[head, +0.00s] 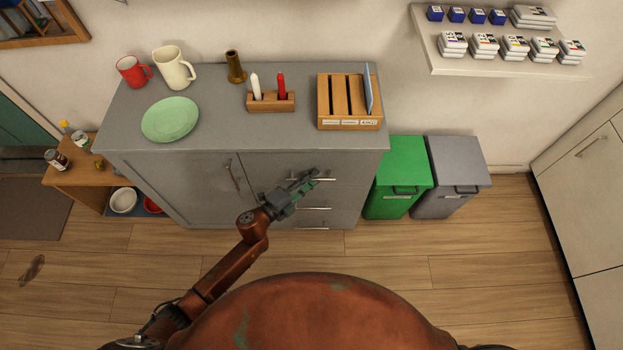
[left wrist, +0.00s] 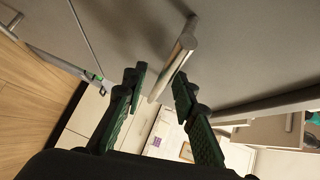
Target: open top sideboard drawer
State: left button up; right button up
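The grey sideboard (head: 130,165) stands against the wall in the head view, with a column of drawers on its right side. The top drawer (head: 340,168) looks shut, and its bar handle (head: 325,179) is partly hidden by my left gripper (head: 306,181). In the left wrist view, the green-padded fingers of my left gripper (left wrist: 160,77) are apart. The metal handle (left wrist: 178,60) shows in the gap between them, close to the fingertips. I cannot tell whether either finger touches it. My right gripper is not in view.
Lower drawer handles (head: 314,208) sit below, and a door handle (head: 231,175) is to the left. On the sideboard top are mugs, a green plate (head: 170,119), candles and a wooden organiser (head: 350,102). Green (head: 402,165) and grey bins (head: 458,165) stand to the right.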

pick_arm(q)
grip_shut()
dwell(0.6)
